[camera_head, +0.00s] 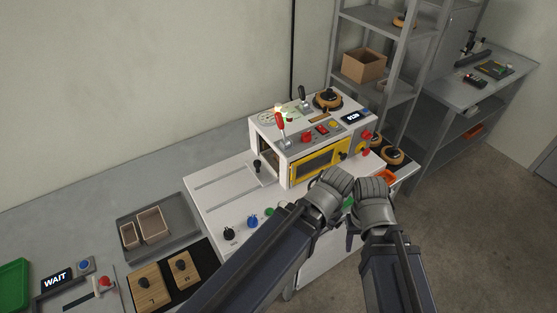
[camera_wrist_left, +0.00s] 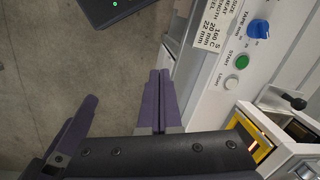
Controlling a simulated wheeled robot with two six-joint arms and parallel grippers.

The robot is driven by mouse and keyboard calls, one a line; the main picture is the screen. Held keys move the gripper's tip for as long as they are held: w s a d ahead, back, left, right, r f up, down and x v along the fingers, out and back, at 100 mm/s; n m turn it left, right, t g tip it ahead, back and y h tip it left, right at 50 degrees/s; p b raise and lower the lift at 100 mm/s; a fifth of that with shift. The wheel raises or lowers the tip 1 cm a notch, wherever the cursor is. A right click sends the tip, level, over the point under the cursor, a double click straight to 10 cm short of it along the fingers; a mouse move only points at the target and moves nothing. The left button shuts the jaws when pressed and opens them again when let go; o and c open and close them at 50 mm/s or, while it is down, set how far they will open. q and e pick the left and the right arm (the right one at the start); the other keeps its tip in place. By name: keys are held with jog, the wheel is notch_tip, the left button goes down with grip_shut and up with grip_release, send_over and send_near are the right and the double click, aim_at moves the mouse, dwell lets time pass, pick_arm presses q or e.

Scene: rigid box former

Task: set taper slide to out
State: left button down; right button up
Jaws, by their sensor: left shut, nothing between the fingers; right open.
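A white slide plate with a black knob (camera_head: 257,163) lies at the left opening of the box former (camera_head: 283,160). A black knob also shows in the left wrist view (camera_wrist_left: 298,103). I cannot tell for certain which part is the taper slide. A blue knob (camera_wrist_left: 258,28), beside partly readable lettering starting "TAPE", sits on the front panel, near a green button (camera_wrist_left: 242,62). My left gripper (camera_wrist_left: 160,85) is shut and empty, off the panel's front edge. My right gripper (camera_head: 350,238) is open and empty at the bench front; its fingertips are mostly hidden in the head view.
The machine carries a red-handled lever (camera_head: 281,122), a yellow-framed window (camera_head: 318,164) and red buttons. A grey tray with wooden boxes (camera_head: 152,224) and wooden blocks (camera_head: 150,287) lie left. Shelving (camera_head: 385,55) stands behind right. Floor (camera_head: 470,240) at right is clear.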

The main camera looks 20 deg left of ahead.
aim_at(257, 162)
pick_arm(q)
jog(key=c, duration=1.6)
grip_release()
